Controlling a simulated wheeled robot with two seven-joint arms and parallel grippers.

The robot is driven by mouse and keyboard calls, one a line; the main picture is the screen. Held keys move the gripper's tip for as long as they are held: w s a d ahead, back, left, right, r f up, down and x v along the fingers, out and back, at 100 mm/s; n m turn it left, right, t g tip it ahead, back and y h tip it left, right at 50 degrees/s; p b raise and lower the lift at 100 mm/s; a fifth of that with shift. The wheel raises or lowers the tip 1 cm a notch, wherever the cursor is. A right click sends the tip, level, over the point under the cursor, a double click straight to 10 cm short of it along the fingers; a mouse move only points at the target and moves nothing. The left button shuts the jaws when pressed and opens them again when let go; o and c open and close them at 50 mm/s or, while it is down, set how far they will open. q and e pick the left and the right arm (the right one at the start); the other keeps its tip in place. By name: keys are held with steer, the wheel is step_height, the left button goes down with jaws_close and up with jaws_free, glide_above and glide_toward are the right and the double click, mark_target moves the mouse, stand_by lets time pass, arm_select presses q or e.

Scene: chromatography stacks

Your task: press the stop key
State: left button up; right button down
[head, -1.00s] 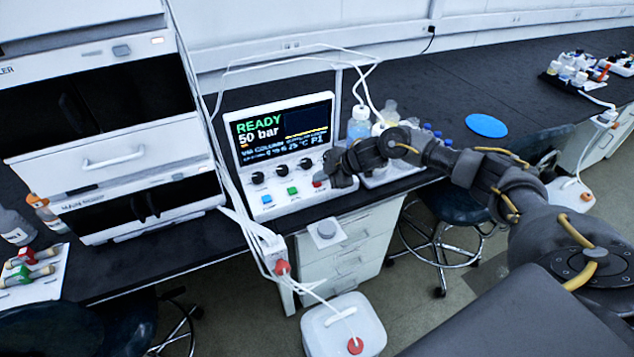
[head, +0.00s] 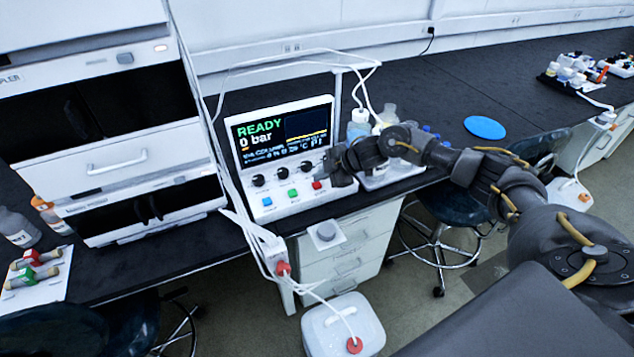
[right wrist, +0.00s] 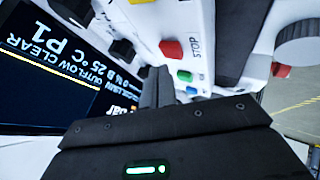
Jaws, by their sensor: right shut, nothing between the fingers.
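The control unit (head: 285,160) stands on the bench, its screen showing READY and 0 bar. My right gripper (head: 335,172) is shut and empty, just right of and above the stop key. Its fingertips (right wrist: 157,80) appear apart from the key. My left gripper is out of view.
Black knobs (head: 283,173) sit above the keys. A grey round knob (head: 326,230) is on a small box below the unit. Bottles (head: 359,122) stand behind my right gripper, tubes run overhead, and a tall instrument stack (head: 140,165) stands to the left.

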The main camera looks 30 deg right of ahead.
mark_target(320, 185)
step_height(320, 185, up, 5)
steer(key=p, duration=0.4)
steer(key=shift+p, duration=0.4)
stand_by(0.6)
